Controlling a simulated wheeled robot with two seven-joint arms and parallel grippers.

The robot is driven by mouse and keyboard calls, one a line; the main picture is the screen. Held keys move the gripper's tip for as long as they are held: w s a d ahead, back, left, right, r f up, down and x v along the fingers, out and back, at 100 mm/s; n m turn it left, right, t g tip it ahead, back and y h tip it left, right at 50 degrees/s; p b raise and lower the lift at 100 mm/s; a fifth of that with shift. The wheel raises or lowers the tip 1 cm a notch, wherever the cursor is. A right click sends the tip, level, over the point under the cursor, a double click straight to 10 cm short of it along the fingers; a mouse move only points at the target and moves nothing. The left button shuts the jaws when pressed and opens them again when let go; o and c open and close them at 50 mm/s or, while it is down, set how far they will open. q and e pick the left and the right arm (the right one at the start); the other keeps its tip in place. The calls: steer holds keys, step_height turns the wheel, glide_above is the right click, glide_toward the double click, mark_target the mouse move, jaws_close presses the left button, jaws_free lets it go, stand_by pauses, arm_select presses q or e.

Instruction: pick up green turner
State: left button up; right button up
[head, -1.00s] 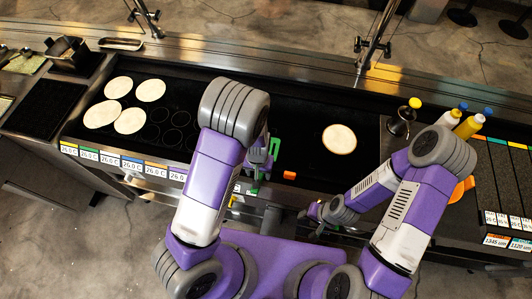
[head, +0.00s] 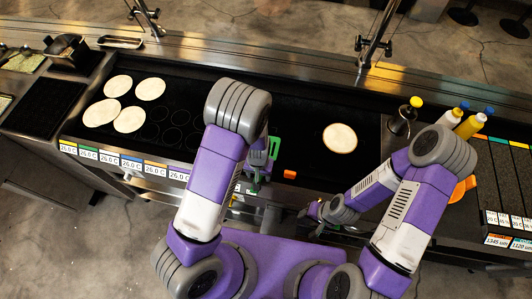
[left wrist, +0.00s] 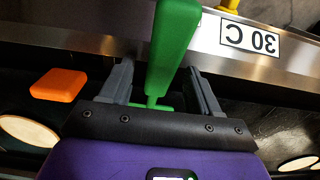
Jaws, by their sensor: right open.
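The green turner (head: 274,148) is at the front edge of the dark griddle in the head view, partly hidden by my left arm. In the left wrist view its green handle (left wrist: 172,45) stands between the two fingers of my left gripper (left wrist: 162,85). Dark gaps show between the handle and both fingers, so this gripper looks open around it. In the head view my left gripper (head: 257,178) is mostly hidden behind its own arm. My right gripper (head: 312,211) is open and empty at the counter's front edge, right of the turner.
Several tortillas (head: 103,113) lie on the left griddle, and one tortilla (head: 340,138) lies on the right. Bottles (head: 470,126) and an orange-handled tool (head: 463,188) are at right.

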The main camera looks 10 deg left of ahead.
arm_select(q)
steer(key=c, duration=1)
steer(key=shift+o, duration=0.2)
steer(key=shift+r, duration=0.1)
steer(key=shift+r+p, duration=0.25)
steer(key=shift+p, duration=0.05)
step_height(320, 180, up, 10)
steer(key=p, duration=0.1)
steer(key=shift+f, duration=0.1)
steer(key=o, duration=0.5)
steer(key=shift+c, duration=0.2)
jaws_close()
steer(key=shift+s, duration=0.1)
